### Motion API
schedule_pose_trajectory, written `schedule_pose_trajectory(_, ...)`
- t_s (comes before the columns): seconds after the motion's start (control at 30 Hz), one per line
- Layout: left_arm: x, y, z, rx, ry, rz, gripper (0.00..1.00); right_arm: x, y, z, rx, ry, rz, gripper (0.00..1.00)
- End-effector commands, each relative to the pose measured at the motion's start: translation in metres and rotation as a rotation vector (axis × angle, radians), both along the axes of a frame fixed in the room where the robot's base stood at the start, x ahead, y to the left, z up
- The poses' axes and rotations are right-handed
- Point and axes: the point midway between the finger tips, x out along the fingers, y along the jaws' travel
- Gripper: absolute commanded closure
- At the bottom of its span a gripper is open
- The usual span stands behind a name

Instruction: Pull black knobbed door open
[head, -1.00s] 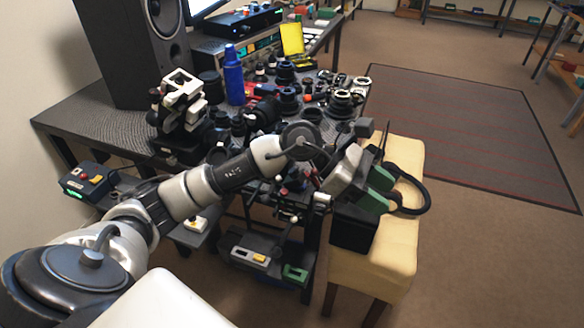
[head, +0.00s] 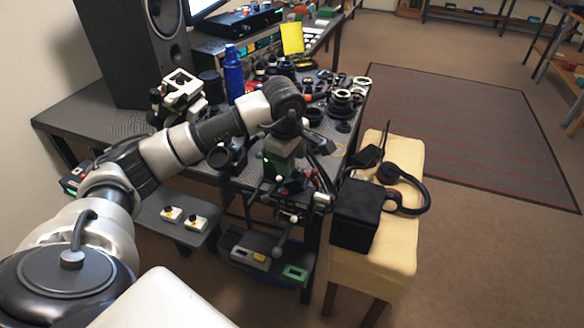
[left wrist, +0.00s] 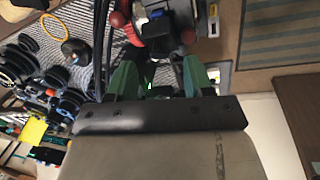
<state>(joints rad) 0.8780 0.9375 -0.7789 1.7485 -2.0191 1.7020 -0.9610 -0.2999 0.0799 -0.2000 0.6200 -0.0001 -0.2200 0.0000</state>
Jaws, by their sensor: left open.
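I cannot clearly make out a black knobbed door in either view. My left gripper (head: 284,172), with green fingers, hangs at the near edge of the cluttered table (head: 105,128), above a dark assembly with rods and a pale round knob (head: 279,251). In the left wrist view my left gripper (left wrist: 160,80) is open, its two green fingers apart. Dark parts and a red round part (left wrist: 117,20) show beyond the fingertips; I cannot tell whether the fingers touch anything. The arm hides part of the table. My right gripper is not in view.
A yellow-topped stool (head: 400,245) right of the table holds a black box (head: 356,214) and black headphones (head: 413,190). A blue bottle (head: 233,75), a speaker (head: 150,40) and many lens parts crowd the tabletop. The floor mat (head: 460,125) is clear.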

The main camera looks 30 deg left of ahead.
Motion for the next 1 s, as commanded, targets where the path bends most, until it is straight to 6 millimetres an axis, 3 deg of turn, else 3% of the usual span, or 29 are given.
schedule_pose_trajectory(0.2,0.004,0.000,-0.028,-0.002,0.001,0.000,0.48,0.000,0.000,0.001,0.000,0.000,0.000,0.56)
schedule_pose_trajectory(0.57,0.005,0.000,-0.035,-0.002,-0.001,-0.001,0.48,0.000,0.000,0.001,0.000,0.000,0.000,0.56)
schedule_pose_trajectory(0.83,0.005,0.000,-0.035,-0.002,-0.001,-0.001,0.83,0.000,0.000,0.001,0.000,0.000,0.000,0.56)
schedule_pose_trajectory(1.0,0.005,0.000,-0.036,-0.011,-0.002,-0.001,0.84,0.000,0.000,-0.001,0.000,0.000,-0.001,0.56)
